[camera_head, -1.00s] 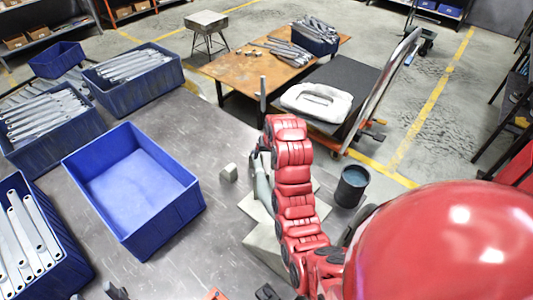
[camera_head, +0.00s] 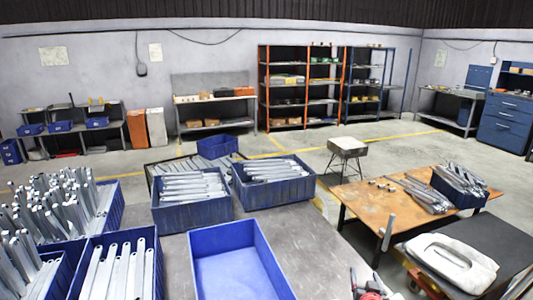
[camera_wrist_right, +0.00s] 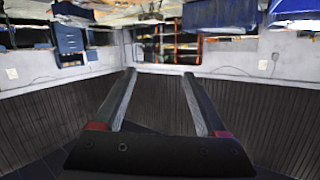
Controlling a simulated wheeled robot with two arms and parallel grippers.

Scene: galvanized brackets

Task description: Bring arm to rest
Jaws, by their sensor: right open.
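My right gripper (camera_head: 361,283) shows only in part at the bottom edge of the head view, right of the empty blue bin. In the right wrist view my right gripper (camera_wrist_right: 159,75) has its two dark fingers spread apart with nothing between them. The room appears upside down behind them. The rest of my right arm is mostly below the head view's frame. My left gripper is in neither view.
An empty blue bin (camera_head: 240,265) stands on the grey table (camera_head: 175,255). Blue bins of galvanized brackets (camera_head: 275,168) stand behind and left of it. A wooden table (camera_head: 375,208) and a cart with a white part (camera_head: 450,262) are at right.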

